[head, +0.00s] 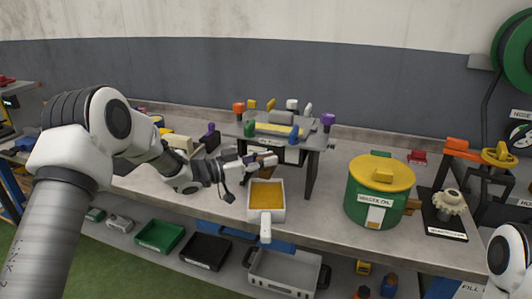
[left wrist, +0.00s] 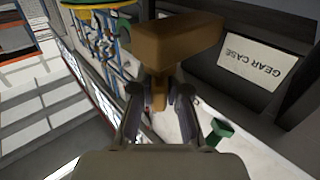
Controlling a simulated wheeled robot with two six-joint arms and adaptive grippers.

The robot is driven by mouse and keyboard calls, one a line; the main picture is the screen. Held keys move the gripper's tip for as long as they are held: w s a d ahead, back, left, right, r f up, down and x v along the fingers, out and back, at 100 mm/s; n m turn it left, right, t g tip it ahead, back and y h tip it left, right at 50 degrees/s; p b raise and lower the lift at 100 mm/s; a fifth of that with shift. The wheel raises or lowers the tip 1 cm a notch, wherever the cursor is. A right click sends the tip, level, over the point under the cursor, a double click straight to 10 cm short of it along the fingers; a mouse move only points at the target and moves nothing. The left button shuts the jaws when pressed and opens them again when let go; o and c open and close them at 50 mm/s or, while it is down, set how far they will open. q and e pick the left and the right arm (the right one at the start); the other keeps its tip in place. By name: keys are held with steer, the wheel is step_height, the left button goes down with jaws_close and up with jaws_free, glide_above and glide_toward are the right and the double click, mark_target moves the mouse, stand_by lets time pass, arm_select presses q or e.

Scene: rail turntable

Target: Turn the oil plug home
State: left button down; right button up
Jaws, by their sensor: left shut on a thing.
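My left gripper (head: 262,160) is in front of the raised stand, above the drip pan. In the left wrist view its two fingers (left wrist: 160,97) are shut on the stem of a brown T-shaped plug (left wrist: 178,42). The plug's broad bar lies beyond the fingertips. The dark gear case (left wrist: 290,105), with a white GEAR CASE label, is beside the plug in that view. Whether the plug touches or sits in the case cannot be told. In the head view the plug is too small to make out clearly. My right gripper is out of view.
An open white pan (head: 280,211) with amber content stands below the left gripper. A green oil drum (head: 362,205) with a yellow lid stands to the right, beside a gear on a dark base (head: 447,203). Coloured handles line the stand's top (head: 240,130). Bins fill the lower shelf.

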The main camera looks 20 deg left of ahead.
arm_select(q)
steer(key=shift+r+m+g+h+p, duration=0.1)
steer(key=shift+m+g+h+p, duration=0.25)
steer(key=shift+m+g+h, duration=0.6)
steer(key=m+g+h, duration=0.1)
steer(key=m+g, duration=0.1)
steer(key=g, duration=0.1)
steer(key=m+g, duration=0.1)
steer(key=m+g+h+b, duration=0.1)
steer(key=g, duration=0.1)
steer(key=shift+f+g, duration=0.25)
steer(key=shift+f, duration=0.05)
steer(key=shift+r+m+g+h+b, duration=0.1)
steer(key=shift+m+g+h+b, duration=0.15)
steer(key=shift+m+g+b, duration=0.75)
steer(key=shift+r+g, duration=0.1)
steer(key=shift+g, duration=0.4)
steer(key=c, duration=1.2)
jaws_free()
steer(key=shift+o, duration=0.2)
steer(key=shift+r+p, duration=0.1)
steer(key=shift+p, duration=0.25)
